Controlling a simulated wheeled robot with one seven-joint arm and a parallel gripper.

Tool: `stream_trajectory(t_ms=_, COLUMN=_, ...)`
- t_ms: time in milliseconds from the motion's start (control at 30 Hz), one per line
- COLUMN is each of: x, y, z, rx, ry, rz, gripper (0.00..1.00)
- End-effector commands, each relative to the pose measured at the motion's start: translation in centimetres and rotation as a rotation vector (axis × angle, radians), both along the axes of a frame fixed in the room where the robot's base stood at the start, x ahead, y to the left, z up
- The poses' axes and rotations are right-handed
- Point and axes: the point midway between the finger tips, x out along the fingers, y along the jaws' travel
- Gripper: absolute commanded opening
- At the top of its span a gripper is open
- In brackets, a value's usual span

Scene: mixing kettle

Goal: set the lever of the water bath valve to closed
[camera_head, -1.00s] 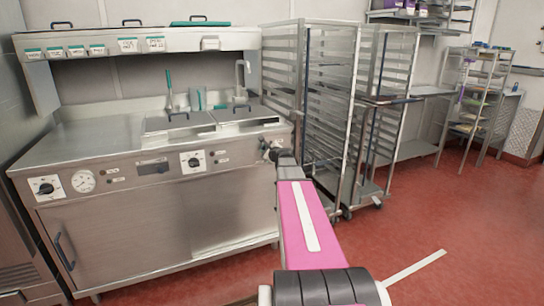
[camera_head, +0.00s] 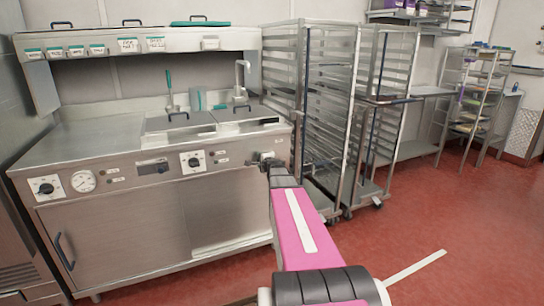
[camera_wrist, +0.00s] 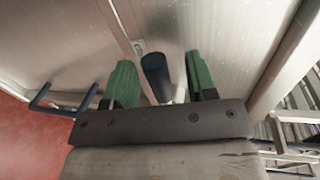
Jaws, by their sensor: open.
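The lever of the valve shows in the wrist view as a dark blue rounded grip (camera_wrist: 154,68) on a pale metal stem. It stands between the two green fingers of my gripper (camera_wrist: 163,76). The fingers are spread, with a visible gap to the lever on both sides. In the head view my gripper (camera_head: 267,161) is at the right front corner of the steel bench (camera_head: 115,218), below its worktop. The valve and lever cannot be made out clearly there, and my wrist covers part of that spot. The lever's set position cannot be read.
The bench front carries a left knob (camera_head: 46,188), a gauge (camera_head: 83,181) and a right knob (camera_head: 193,162). Rack trolleys (camera_head: 325,110) stand close to the right of my arm. A dark U-shaped handle (camera_wrist: 52,98) shows left in the wrist view. Red floor (camera_head: 450,220) is open at right.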

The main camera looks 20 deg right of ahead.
Motion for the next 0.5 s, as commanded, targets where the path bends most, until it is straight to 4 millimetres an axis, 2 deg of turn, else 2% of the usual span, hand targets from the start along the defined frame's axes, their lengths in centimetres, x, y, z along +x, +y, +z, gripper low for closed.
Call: stream_trajectory(t_ms=500, x=-5.2, y=-0.1, z=1.1, rx=0.001, ry=0.000, rz=0.000, gripper=0.52)
